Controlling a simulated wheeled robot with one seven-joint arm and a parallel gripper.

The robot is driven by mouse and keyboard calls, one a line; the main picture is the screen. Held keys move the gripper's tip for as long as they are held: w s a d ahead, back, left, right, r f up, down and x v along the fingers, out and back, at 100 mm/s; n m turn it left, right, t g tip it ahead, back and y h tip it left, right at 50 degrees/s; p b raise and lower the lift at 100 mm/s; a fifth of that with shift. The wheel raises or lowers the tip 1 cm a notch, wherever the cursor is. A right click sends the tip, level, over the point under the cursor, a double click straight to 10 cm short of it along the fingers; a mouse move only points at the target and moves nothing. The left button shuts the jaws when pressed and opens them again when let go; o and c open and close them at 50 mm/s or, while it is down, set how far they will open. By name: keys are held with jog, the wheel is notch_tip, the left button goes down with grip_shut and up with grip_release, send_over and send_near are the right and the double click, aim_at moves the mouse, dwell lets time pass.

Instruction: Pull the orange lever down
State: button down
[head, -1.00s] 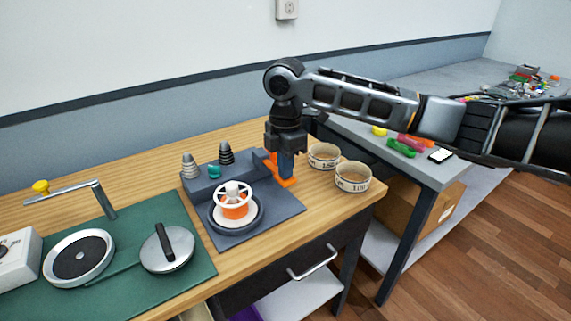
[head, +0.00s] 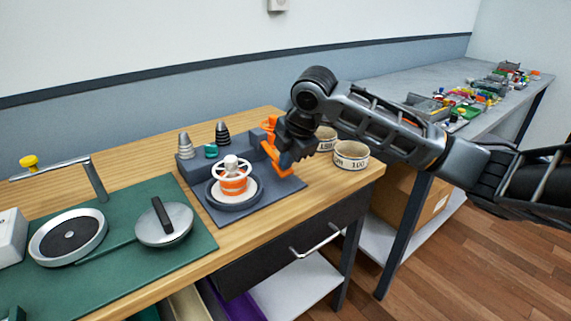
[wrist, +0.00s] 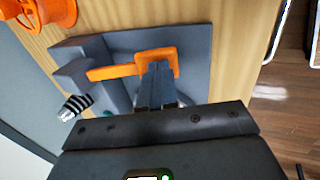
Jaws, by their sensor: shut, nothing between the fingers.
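The orange lever (head: 270,149) stands at the back right of a dark grey fixture (head: 289,189) on the wooden bench. Its upper part shows beside my gripper; some of it is hidden behind the fingers. In the wrist view it shows as an orange bar (wrist: 112,73) ending in a squared loop. My gripper (head: 287,160) is tilted down at the lever. Its fingers are shut with nothing between them. In the wrist view the shut fingertips (wrist: 157,76) overlap the loop's opening; whether they touch it I cannot tell.
A white and orange handwheel (head: 231,172) sits left of the lever, with striped cones behind. Two round labelled tubs, one of them fully visible (head: 351,155), stand close on the right. A green mat (head: 120,255) with a pan-like lid lies left. A drawer is below.

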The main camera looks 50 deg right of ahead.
jog(key=shift+f+t+b, duration=0.5)
jog(key=shift+f+b, duration=0.15)
jog(key=shift+b, duration=0.2)
jog(key=shift+f, duration=0.1)
jog(key=v, duration=0.8)
jog(key=shift+a, duration=0.1)
dwell(0.6)
